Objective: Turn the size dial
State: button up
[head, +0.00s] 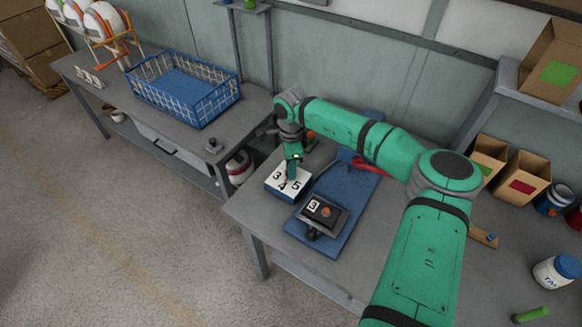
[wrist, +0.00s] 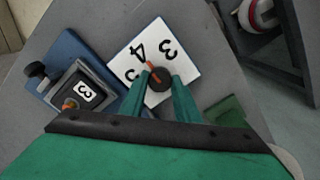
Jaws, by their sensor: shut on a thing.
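The size dial is a white plate (head: 275,185) marked 3, 4 and 5 on a blue box at the table's left edge. It also shows in the wrist view (wrist: 125,55). Its round dark knob (wrist: 158,84) carries an orange pointer (wrist: 150,66), which points roughly toward the 4. My gripper (wrist: 158,79) is shut on the knob, one green finger on each side. In the head view my gripper (head: 292,178) comes down onto the plate from above and hides most of the knob.
A dark device (head: 323,212) labelled with a 3 stands on a blue base (head: 345,208) right beside the dial. A red handle (head: 368,166) lies behind it. A blue wire basket (head: 185,88) stands on the left bench. Open boxes (head: 525,180) line the right back.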

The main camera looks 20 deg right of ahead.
jog(key=m, duration=0.6)
jog(key=shift+s+d, duration=0.15)
jog(key=shift+d, duration=0.15)
jog(key=m, duration=0.5)
jog(key=shift+m, duration=0.3)
jog(key=o, duration=1)
jog(key=shift+o, duration=0.2)
jog(key=shift+a, duration=0.15)
jog(key=shift+r, duration=0.25)
notch_tip(320, 180, up, 10)
jog(key=shift+r, duration=0.15)
